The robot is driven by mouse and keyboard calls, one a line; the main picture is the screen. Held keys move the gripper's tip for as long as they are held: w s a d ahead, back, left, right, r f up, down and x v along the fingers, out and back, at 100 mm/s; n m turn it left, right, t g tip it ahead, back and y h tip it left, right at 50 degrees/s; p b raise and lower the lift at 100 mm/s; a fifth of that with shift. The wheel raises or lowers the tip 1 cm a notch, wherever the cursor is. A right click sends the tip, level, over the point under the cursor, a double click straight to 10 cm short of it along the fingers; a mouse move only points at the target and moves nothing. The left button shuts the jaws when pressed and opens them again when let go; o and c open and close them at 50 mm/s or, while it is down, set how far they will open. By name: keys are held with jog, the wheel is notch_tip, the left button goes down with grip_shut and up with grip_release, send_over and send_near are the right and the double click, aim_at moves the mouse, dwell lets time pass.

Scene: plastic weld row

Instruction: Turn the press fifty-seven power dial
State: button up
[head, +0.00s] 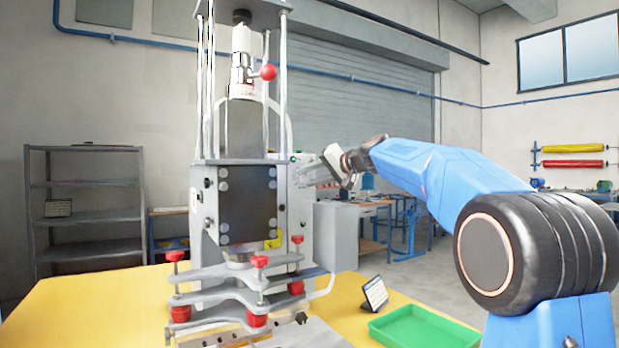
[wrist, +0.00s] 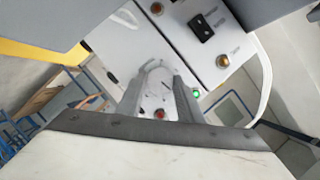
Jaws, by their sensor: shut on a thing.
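The press (head: 240,200) stands on a yellow table in the head view, with a dark front plate and red knobs. Its white control panel (wrist: 215,75) shows in the wrist view, tilted. My gripper (head: 312,172) reaches in from the right to the press's right side. In the wrist view its fingers (wrist: 158,78) point at the panel and are closed on the power dial, which they mostly hide. I cannot read the dial's setting or any press number.
Near the fingers are a green light (wrist: 196,93), a red button (wrist: 160,113), a black rocker switch (wrist: 201,28) and an amber lamp (wrist: 222,61). A green tray (head: 415,328) and a small tilted display (head: 375,294) are on the table. A grey shelf (head: 88,183) stands left.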

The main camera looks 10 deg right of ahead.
jog(key=m, duration=0.1)
jog(key=m+y, duration=0.1)
jog(key=m, duration=0.1)
jog(key=shift+d+f+t+y, duration=0.15)
jog(key=shift+f+t+y, duration=0.15)
jog(key=shift+y, duration=0.1)
jog(key=shift+m+t+y, duration=0.3)
jog(key=shift+m+y, duration=0.2)
jog(key=shift+m, duration=1)
jog(key=o, duration=1.1)
jog(key=shift+c, duration=0.2)
jog(key=v, duration=1.7)
jog(key=shift+f, duration=0.15)
jog(key=shift+s+d, duration=0.15)
